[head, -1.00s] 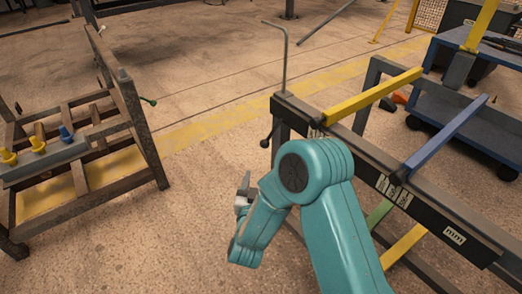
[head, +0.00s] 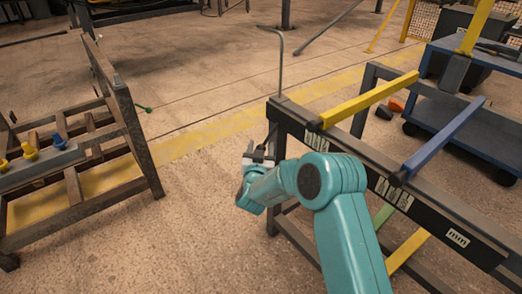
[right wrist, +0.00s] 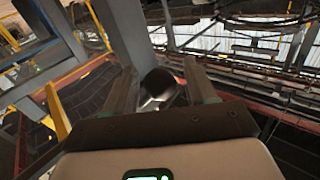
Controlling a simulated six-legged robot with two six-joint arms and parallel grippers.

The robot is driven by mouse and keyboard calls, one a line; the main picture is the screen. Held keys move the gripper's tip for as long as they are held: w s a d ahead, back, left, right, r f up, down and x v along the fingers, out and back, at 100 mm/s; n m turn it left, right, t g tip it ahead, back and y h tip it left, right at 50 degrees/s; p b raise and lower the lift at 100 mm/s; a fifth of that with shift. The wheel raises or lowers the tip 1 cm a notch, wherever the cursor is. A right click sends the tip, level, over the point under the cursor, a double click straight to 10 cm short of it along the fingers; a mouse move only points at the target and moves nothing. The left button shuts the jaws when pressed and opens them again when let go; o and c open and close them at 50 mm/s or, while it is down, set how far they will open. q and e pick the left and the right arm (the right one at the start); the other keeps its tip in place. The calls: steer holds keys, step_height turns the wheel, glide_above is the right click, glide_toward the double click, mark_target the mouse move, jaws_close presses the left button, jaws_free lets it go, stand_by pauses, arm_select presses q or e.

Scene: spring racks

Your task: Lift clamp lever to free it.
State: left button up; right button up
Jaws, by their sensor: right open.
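The clamp lever (head: 271,133) is a thin dark lever at the left end of the black rack rail (head: 430,212). Its lower end is hidden by my right gripper in the head view. My right gripper (head: 259,151) is open just in front of the lever. In the right wrist view a dark round knob (right wrist: 158,82), which looks like the lever's end, sits between the two open fingers of the gripper (right wrist: 163,85). I cannot tell whether the fingers touch it. My left gripper is not in view.
A yellow arm (head: 370,100) and a blue arm (head: 443,140) stick out from the rail. A bent grey rod (head: 281,65) rises at its left end. A brown rusty rack (head: 127,120) stands at left, a blue cart (head: 470,115) at right. Floor between the racks is clear.

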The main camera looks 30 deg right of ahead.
jaws_close()
steer(key=shift+r, duration=0.15)
